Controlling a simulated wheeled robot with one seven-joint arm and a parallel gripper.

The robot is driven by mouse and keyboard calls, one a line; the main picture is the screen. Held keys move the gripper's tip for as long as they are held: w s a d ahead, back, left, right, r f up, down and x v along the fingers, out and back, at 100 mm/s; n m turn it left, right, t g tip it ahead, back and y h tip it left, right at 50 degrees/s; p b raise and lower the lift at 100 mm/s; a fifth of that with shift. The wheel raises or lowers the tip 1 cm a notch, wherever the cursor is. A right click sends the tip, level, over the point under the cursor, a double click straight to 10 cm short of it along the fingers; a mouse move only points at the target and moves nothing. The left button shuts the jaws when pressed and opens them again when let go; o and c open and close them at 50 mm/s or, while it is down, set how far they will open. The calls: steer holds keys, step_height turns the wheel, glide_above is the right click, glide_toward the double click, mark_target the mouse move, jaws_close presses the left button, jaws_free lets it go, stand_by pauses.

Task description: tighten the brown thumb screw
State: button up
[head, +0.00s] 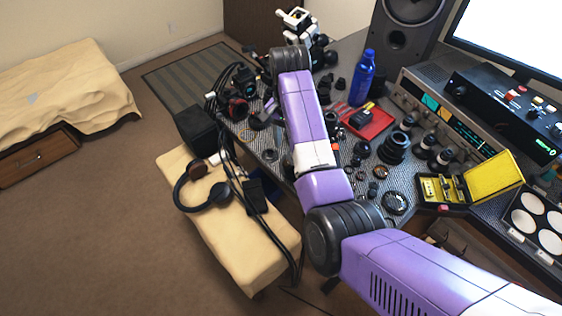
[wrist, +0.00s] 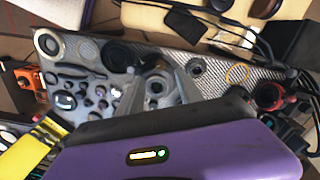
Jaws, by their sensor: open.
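My gripper (wrist: 160,78) is open in the wrist view. Its two grey fingers reach out over the patterned work surface (wrist: 211,72), spread apart. A small dark round part (wrist: 156,87) shows between the fingers, and I see nothing gripped. I cannot tell whether this part is the brown thumb screw; no brown screw can be made out for sure in either view. In the head view my arm stretches over the table to its far end, and the gripper's fingers cannot be made out there.
Lens parts crowd the table, including a black lens barrel (head: 394,148). A blue bottle (head: 362,78), a red tray (head: 374,124) and an open yellow case (head: 492,179) stand along it. A beige bench (head: 255,258) with headphones (head: 217,194) is beside the table.

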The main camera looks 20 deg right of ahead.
mark_target(287, 162)
steer(key=shift+f+p, duration=0.3)
steer(key=shift+f, duration=3.55)
steer(key=shift+c, duration=0.2)
jaws_close()
